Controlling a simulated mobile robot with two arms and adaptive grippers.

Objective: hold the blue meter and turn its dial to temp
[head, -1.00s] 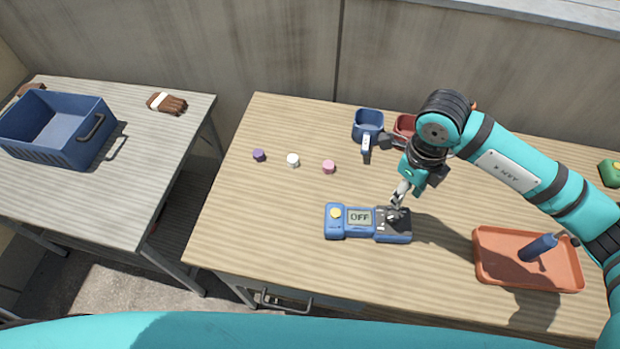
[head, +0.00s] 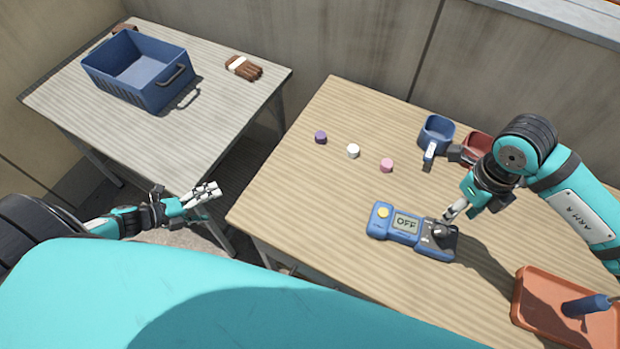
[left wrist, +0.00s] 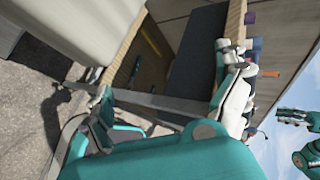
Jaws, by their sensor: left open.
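The blue meter (head: 408,227) lies flat on the wooden table in the head view. It has a yellow button and a screen that reads OFF. My right gripper (head: 443,226) reaches down to the dark dial area at the meter's right end. Its fingertips hide the dial, and I cannot tell whether they grip it. My left gripper (head: 209,191) is open and empty, left of the table's edge and well apart from the meter. Its spread fingers also show in the left wrist view (left wrist: 165,90), where the meter cannot be made out.
A purple cap (head: 320,137), a white cap (head: 353,151) and a pink cap (head: 386,165) stand behind the meter. A blue mug (head: 436,133) and a red mug (head: 478,144) are farther back. An orange tray (head: 524,309) lies at right. A blue crate (head: 130,82) and a brown glove (head: 244,68) are on the left table.

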